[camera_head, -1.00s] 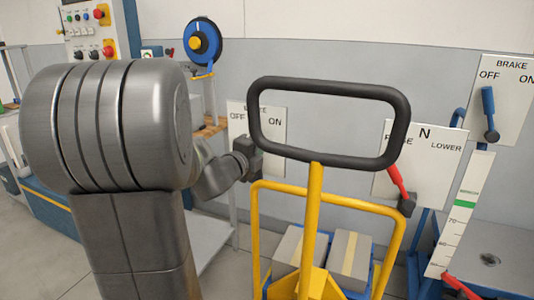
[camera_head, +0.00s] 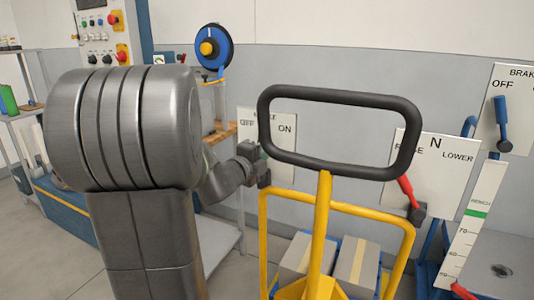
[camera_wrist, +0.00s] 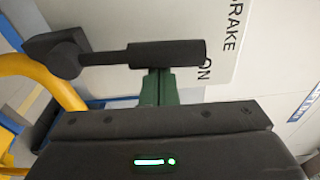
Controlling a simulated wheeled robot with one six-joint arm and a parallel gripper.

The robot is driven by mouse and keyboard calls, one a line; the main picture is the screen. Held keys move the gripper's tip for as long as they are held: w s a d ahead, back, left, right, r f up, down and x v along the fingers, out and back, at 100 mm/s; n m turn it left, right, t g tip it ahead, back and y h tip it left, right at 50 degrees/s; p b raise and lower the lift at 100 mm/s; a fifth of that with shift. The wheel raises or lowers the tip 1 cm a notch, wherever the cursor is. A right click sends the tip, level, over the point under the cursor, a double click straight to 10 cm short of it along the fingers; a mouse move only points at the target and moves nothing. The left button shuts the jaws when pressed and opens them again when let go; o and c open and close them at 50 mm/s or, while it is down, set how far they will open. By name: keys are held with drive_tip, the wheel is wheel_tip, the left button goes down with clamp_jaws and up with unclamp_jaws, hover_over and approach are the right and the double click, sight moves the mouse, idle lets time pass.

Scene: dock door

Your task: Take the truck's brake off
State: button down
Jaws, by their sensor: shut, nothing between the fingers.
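The truck has a yellow frame (camera_head: 321,240) and a black loop handle (camera_head: 340,92). A white BRAKE plate (camera_head: 285,168) marked OFF and ON stands behind the handle's left side. My gripper (camera_head: 262,176) is at this plate, low and in front of it. In the wrist view a black brake lever (camera_wrist: 165,53) lies across the picture, its pivot at the left and its free end beside the word ON. My green fingertips (camera_wrist: 157,88) are shut and empty, right by the lever's grip; whether they touch it I cannot tell. OFF is out of the wrist view.
A plate marked N and LOWER (camera_head: 450,185) with a red lever (camera_head: 406,190) is right of the handle. Another BRAKE plate with a blue lever (camera_head: 501,118) stands far right. Boxes (camera_head: 353,264) sit behind the yellow frame. A control panel (camera_head: 100,35) is at left.

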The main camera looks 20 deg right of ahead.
drive_tip(key=shift+w+a+n+t+h+p, duration=0.1)
drive_tip(key=shift+w+a+n+p, duration=0.35)
drive_tip(key=shift+w+a+n, duration=0.4)
drive_tip(key=shift+w+a+n+t+h+p, duration=0.1)
drive_tip(key=shift+w+a+n+p, duration=0.4)
drive_tip(key=shift+n, duration=0.6)
drive_tip(key=shift+w+a+n+t+h+p, duration=0.1)
drive_tip(key=shift+w+a+n+p, duration=0.4)
drive_tip(key=shift+w+n, duration=0.4)
drive_tip(key=s+a+r+p, duration=0.1)
drive_tip(key=s+a, duration=0.4)
drive_tip(key=s, duration=0.2)
drive_tip(key=shift+s+a, duration=0.25)
drive_tip(key=shift+s, duration=0.15)
